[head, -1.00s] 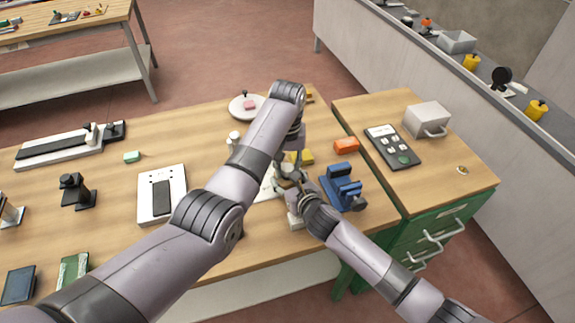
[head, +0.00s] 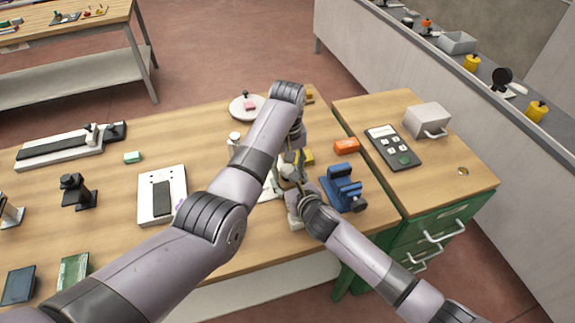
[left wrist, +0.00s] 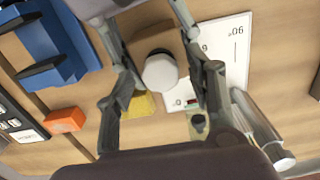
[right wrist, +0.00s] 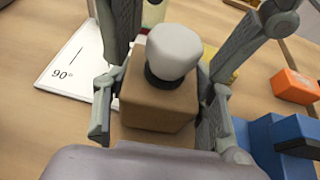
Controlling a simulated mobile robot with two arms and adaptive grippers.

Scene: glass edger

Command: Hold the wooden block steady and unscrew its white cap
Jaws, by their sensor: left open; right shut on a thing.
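The brown wooden block (right wrist: 158,95) is upright between the fingers of my right gripper (right wrist: 160,112), which is shut on its sides. Its white cap (right wrist: 174,52) sits on top above a dark neck. My left gripper (left wrist: 170,72) is open, with one finger on each side of the white cap (left wrist: 160,73); a gap shows around the cap. In the head view both grippers meet over the bench near the blue fixture, and my left arm hides most of the block.
A blue fixture (head: 343,188) stands close on the right, with an orange block (head: 346,146) behind it. A yellow block (left wrist: 138,104) and a clear cylinder (left wrist: 257,125) are near. The bench's left side has free room.

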